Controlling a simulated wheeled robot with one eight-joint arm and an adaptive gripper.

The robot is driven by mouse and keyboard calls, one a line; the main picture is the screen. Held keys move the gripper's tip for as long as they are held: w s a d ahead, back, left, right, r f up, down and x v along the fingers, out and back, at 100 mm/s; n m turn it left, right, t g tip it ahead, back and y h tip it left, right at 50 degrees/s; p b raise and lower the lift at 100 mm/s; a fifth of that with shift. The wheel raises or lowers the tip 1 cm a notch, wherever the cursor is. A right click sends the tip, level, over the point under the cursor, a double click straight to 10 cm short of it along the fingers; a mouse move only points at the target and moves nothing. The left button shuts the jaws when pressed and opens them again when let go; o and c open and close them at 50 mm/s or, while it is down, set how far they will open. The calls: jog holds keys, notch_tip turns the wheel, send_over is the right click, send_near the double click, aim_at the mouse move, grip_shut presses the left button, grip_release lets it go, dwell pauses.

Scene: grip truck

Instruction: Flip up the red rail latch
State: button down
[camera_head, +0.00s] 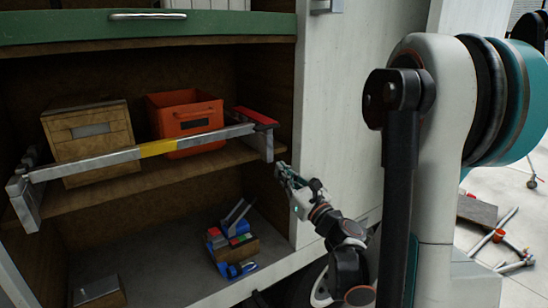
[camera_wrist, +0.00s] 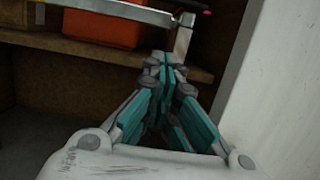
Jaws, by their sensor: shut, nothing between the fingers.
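The red rail latch (camera_head: 255,117) sits at the right end of the silver rail (camera_head: 95,162), which runs across the front of the shelf and has a yellow band. The latch lies roughly in line with the rail's end, above a metal bracket (camera_head: 262,145). In the wrist view the bracket (camera_wrist: 181,40) stands just beyond my fingertips, and a small part of the red latch shows at the top edge. My gripper (camera_head: 283,170) is shut and empty, below and slightly right of the bracket. In the wrist view its fingertips (camera_wrist: 165,62) are together. I cannot tell whether they touch the bracket.
An orange crate (camera_head: 186,128) and a wooden box (camera_head: 92,143) stand on the shelf behind the rail. A box of coloured items (camera_head: 233,245) sits on the lower floor. A white side panel (camera_head: 345,110) is right of the shelf. Space below the shelf's right end is free.

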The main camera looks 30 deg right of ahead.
jog(key=x, duration=0.9)
jog(key=shift+w, duration=0.35)
jog(key=r, duration=0.3)
jog(key=shift+s+r+p, duration=0.25)
jog(key=shift+s+p, duration=0.05)
jog(key=shift+p, duration=0.05)
jog(key=shift+w+r, duration=0.15)
jog(key=shift+r, duration=0.1)
jog(key=shift+r, duration=0.1)
jog(key=shift+a+r+m, duration=0.15)
jog(key=shift+m, duration=0.35)
